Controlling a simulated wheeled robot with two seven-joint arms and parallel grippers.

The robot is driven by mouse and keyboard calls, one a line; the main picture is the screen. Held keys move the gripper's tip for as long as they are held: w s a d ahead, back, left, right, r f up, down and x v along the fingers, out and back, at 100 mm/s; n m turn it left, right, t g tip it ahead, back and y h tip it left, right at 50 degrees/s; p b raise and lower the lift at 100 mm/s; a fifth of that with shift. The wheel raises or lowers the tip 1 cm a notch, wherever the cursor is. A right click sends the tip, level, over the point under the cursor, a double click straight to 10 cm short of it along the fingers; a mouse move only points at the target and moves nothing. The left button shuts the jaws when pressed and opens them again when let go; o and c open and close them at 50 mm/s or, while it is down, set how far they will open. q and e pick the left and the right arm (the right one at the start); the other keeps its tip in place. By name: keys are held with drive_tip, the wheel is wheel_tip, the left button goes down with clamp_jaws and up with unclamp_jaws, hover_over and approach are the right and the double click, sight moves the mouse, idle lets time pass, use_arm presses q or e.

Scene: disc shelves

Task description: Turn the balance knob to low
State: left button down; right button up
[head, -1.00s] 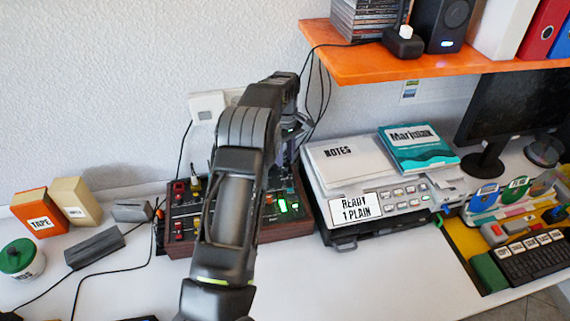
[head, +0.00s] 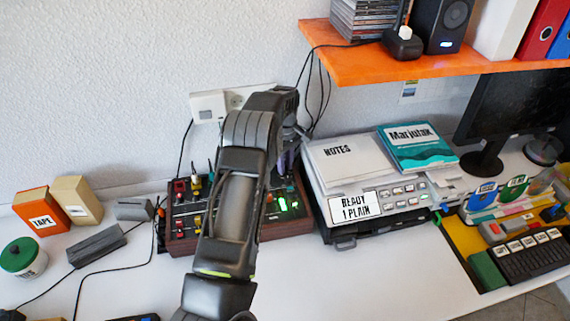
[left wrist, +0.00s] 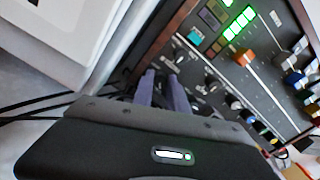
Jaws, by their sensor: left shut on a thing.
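The control panel, a dark box with wooden sides (head: 292,228), stands on the desk against the wall, with sliders, coloured buttons and green lights. In the left wrist view its dark face (left wrist: 245,85) shows small round knobs with pale marks. My left gripper (head: 287,165) reaches down over the panel's back right part. Its two purple-grey fingers (left wrist: 162,84) are close together at the panel's edge, shut on a small knob. The fingers hide most of that knob; its label and setting cannot be read. My right gripper is out of view.
A printer (head: 375,215) with notes and a book on top stands close to the panel's right. An orange shelf (head: 365,66) hangs above right. Cables (head: 318,95) run down the wall behind the gripper.

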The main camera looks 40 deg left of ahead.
use_arm(q)
drive_tip(key=shift+f+n+b, duration=0.1)
drive_tip(key=shift+n+b, duration=0.35)
drive_tip(key=shift+n, duration=0.35)
drive_tip(key=c, duration=1.6)
unclamp_jaws()
drive_tip(key=shift+r, duration=0.25)
wheel_tip(320, 180, up, 7)
drive_tip(key=shift+f+b, duration=0.1)
drive_tip(key=shift+b, duration=0.65)
drive_tip(key=shift+r, duration=0.4)
